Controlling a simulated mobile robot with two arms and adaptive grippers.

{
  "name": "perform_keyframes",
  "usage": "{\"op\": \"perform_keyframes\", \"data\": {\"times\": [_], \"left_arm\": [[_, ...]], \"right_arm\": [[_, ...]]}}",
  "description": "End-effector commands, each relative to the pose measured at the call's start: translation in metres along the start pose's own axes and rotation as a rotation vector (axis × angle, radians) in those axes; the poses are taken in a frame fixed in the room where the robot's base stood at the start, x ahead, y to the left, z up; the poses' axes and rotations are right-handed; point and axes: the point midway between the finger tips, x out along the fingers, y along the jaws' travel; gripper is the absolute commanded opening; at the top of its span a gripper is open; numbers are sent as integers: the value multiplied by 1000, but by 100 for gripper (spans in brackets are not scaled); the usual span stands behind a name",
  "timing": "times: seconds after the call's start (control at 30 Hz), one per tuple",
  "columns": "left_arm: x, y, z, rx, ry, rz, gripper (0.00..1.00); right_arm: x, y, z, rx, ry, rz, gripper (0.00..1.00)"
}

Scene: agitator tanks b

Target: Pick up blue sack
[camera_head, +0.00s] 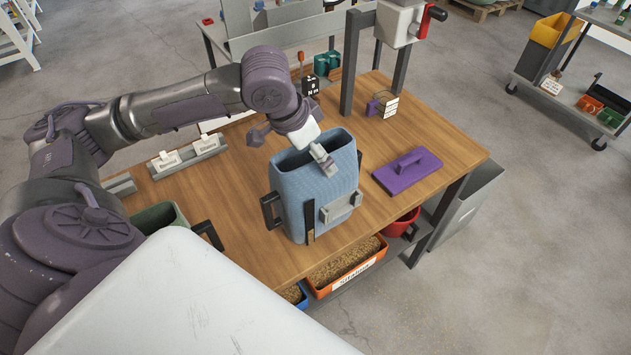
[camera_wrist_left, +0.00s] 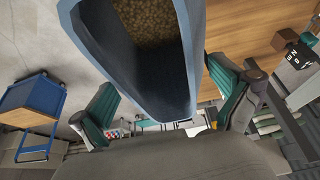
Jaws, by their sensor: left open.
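The blue sack (camera_head: 290,200) stands upright and open-topped on the wooden table (camera_head: 235,245), with dark side handles and a grey plate on its front. In the left wrist view, the sack (camera_wrist_left: 182,70) shows grainy brown contents. My left gripper (camera_head: 290,145) is at the sack's top, with one finger over the mouth. In the left wrist view, the gripper (camera_wrist_left: 165,102) is open, its teal-padded fingers apart on either side of the sack's near end. I cannot tell whether they touch it. My right gripper is not in view.
A green sack (camera_head: 160,216) stands to the left, partly hidden by my arm. A purple float (camera_head: 408,170) lies right of the blue sack. White-labelled holders (camera_head: 188,157) are behind left. An orange grain bin (camera_head: 347,270) and red bucket (camera_head: 402,222) sit below the front edge.

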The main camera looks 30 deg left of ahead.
Motion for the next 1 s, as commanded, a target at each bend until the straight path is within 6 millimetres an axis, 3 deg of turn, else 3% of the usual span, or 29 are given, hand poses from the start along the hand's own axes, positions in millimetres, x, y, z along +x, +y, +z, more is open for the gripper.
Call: {"op": "perform_keyframes", "data": {"times": [0.2, 0.7, 1.0], "left_arm": [[0, 0, 0, 0, 0, 0, 100], [-2, 0, -2, 0, 7, -2, 19], [-2, -1, -2, 0, 7, -2, 19]], "right_arm": [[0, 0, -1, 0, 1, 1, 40], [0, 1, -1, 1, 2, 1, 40], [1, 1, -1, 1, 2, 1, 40]]}}
